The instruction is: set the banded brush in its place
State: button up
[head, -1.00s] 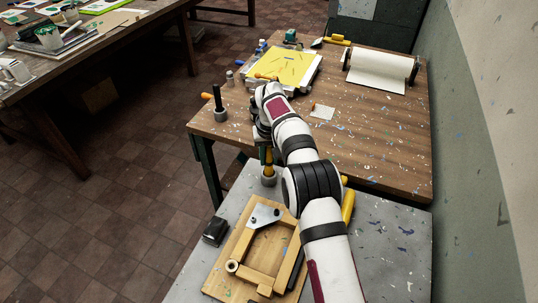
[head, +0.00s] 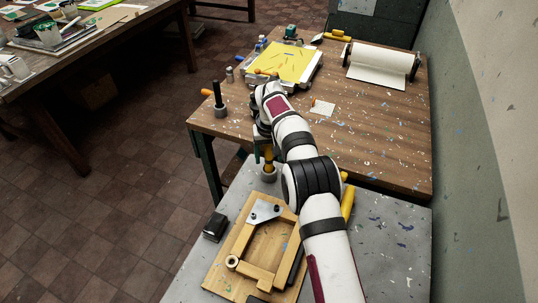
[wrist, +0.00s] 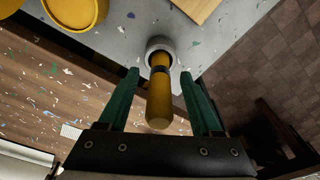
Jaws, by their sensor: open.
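A yellow handle with a dark band near its lower end, which looks like the banded brush (wrist: 159,100), stands in a round grey cup (wrist: 160,46) in the wrist view. It also shows in the head view, partly behind my arm, with the brush (head: 268,158) in the grey cup (head: 268,174) at the grey table's far edge. My gripper (wrist: 160,74) is open, its green fingers on either side of the handle with a gap at each side. The brush's lower end is hidden in the cup.
A wooden frame on a board (head: 236,242) and a black block (head: 214,227) lie on the grey table (head: 390,260). A dark upright in a grey holder (head: 221,111), a yellow sheet (head: 288,63) and a paper roll (head: 380,66) are on the wooden table.

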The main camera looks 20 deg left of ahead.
notch_tip(320, 180, up, 16)
jog(key=s+d, duration=0.1)
jog(key=shift+s+f, duration=0.2)
jog(key=shift+s, duration=0.2)
jog(key=s+d+r+m+g, duration=0.1)
jog(key=s+d+r+m, duration=0.25)
jog(key=s+d, duration=0.5)
jog(key=s+d+r+m, duration=0.35)
jog(key=s+d, duration=0.25)
jog(key=d, duration=0.6)
jog(key=s+d+f+m, duration=0.2)
jog(key=s+d+f, duration=0.1)
jog(key=s, duration=0.7)
jog(key=s+d+f+m+y, duration=0.1)
jog(key=s+d+f, duration=0.3)
jog(key=s, duration=0.6)
jog(key=shift+s+f+m, duration=0.3)
jog(key=shift+f+m, duration=0.3)
jog(key=shift+m, duration=0.2)
